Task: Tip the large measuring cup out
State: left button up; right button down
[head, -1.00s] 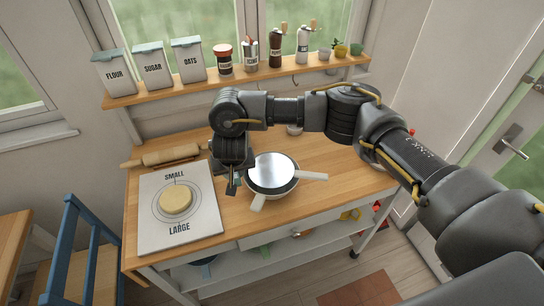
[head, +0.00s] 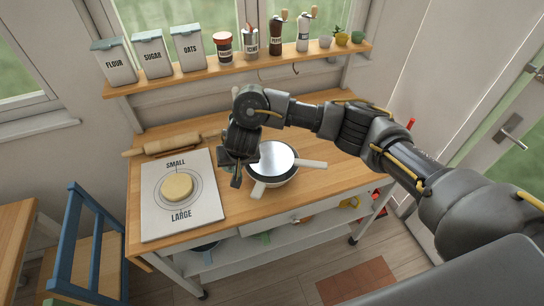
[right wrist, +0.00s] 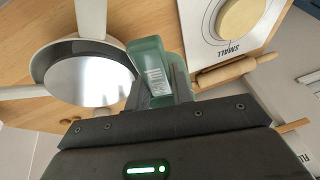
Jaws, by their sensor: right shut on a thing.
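My right gripper (head: 236,181) is over the worktop, between the board and the pan. In the right wrist view it is shut on a pale green piece (right wrist: 152,70), which seems to be the large measuring cup. A whitish patch shows on it; I cannot tell whether this is a label or contents. The gripper hides most of it in the wrist view, and I cannot make it out in the head view. The pan (head: 272,160), with a shiny inside and two pale handles showing, stands just right of the gripper. My left gripper is not in view.
A white board (head: 205,212) marked SMALL and LARGE carries a round dough piece (head: 177,187). A rolling pin (head: 165,146) lies behind it. Canisters (head: 150,55), grinders and small pots stand on the back shelf (head: 200,80). The worktop (head: 340,180) right of the pan is clear.

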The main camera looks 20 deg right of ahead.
jog(key=shift+d+r+y, duration=0.35)
jog(key=shift+d+y, duration=0.15)
jog(key=shift+d, duration=0.1)
jog(key=d+y, duration=0.2)
jog(key=d+m+y, duration=0.1)
jog(key=d+y, duration=0.1)
jog(key=shift+s+d, duration=0.2)
jog(key=shift+d, duration=0.05)
jog(key=shift+d+r+m+t+y, duration=0.1)
jog(key=shift+d+m+t+y, duration=0.1)
jog(key=shift+y, duration=0.55)
jog(key=shift+d+r+m+t+y, duration=0.1)
jog(key=shift+m+t+y, duration=0.1)
jog(key=shift+y, duration=0.55)
jog(key=shift+w+d+f, duration=0.2)
jog(key=shift+s+f+y, duration=0.1)
jog(key=shift+s+y, duration=0.05)
jog(key=shift+y, duration=0.25)
